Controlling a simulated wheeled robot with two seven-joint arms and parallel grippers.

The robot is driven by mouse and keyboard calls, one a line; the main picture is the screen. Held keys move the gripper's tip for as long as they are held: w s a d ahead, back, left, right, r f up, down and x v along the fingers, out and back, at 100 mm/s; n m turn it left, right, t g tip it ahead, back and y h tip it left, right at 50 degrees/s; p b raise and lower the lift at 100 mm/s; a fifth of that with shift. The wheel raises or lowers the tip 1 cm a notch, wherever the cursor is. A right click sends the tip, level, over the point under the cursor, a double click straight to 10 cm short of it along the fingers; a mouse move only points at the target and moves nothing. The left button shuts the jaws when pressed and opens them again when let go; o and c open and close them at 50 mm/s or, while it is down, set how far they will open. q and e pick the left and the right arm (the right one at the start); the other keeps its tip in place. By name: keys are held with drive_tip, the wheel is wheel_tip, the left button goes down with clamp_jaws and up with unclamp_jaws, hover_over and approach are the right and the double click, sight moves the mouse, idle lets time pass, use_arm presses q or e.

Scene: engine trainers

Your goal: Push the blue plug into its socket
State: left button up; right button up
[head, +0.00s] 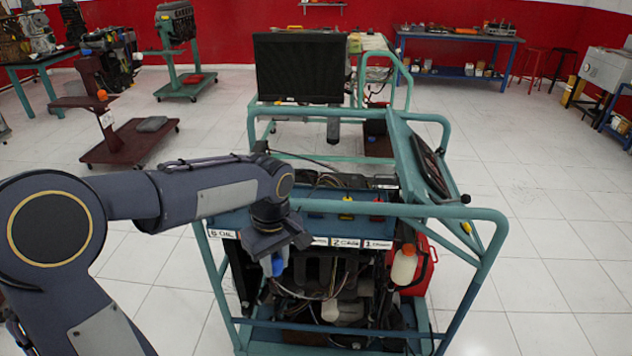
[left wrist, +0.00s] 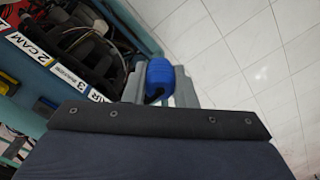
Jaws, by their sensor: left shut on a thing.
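The blue plug (left wrist: 160,78) sits between the two grey fingers of my left gripper (left wrist: 158,88) in the left wrist view. The gripper is shut on it. In the head view my left gripper (head: 272,262) hangs at the front left of the green engine stand, with a bit of the blue plug (head: 277,264) showing below the wrist. It is in front of the labelled blue panel (head: 320,225), apart from it as far as I can see. I cannot make out the plug's own socket; my arm covers part of the panel. My right gripper is not in view.
The stand's green tube frame (head: 440,212) runs around the engine (head: 335,285).

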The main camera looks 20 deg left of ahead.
use_arm(q)
drive_tip(key=w+d+f+m, duration=0.1)
drive_tip(key=d+f+m, duration=0.1)
drive_tip(key=f+m, duration=0.3)
drive_tip(key=w+d+f+m, duration=0.1)
drive_tip(key=d+f+m, duration=0.1)
drive_tip(key=f+m, duration=0.4)
wheel_tip(320, 180, down, 5)
drive_tip(key=shift+f+m, duration=0.1)
drive_tip(key=shift+m, duration=0.2)
drive_tip(key=shift+d, duration=0.1)
